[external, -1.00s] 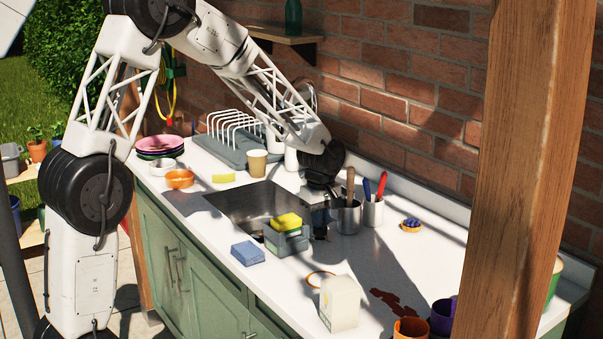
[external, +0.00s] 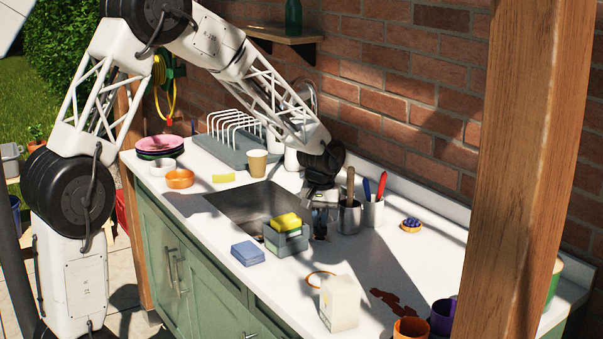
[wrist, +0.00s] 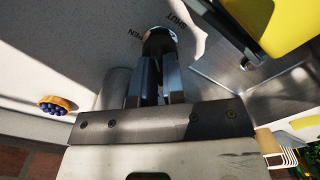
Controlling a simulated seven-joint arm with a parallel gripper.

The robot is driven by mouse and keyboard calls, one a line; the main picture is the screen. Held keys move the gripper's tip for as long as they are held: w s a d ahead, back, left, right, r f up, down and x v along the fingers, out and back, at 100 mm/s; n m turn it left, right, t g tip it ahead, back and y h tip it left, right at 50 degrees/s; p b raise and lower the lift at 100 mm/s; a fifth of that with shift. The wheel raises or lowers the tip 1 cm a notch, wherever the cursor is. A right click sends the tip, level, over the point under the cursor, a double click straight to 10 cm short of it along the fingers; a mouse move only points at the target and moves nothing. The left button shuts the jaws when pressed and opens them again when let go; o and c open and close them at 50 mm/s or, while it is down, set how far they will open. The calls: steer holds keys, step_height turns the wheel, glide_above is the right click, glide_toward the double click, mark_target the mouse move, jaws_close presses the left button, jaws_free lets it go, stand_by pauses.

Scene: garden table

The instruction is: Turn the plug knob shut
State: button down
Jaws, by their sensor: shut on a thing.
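The plug knob (wrist: 160,40) is a round, shiny dark knob on the counter beside the sink. In the wrist view, the words SHUT and OPEN are printed around it, SHUT to its upper right and OPEN to its left. My gripper (wrist: 160,72) has its two dark fingers closed on the knob from the near side and covers part of it. In the external view, my gripper (external: 321,212) points down at the counter at the sink's right edge. The knob is mostly hidden there. The exact angle of the knob cannot be told.
The sink (external: 245,205) lies left of my gripper. A grey caddy (external: 287,241) with a yellow sponge (external: 287,222) stands close in front. A metal cup with a wooden handle (external: 348,217) and a utensil cup (external: 373,212) stand close on the right.

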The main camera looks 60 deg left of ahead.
steer(key=m, duration=0.4)
steer(key=shift+m, duration=2.2)
steer(key=c, duration=1.2)
jaws_free()
steer(key=shift+r, duration=0.1)
steer(key=shift+r, duration=3.8)
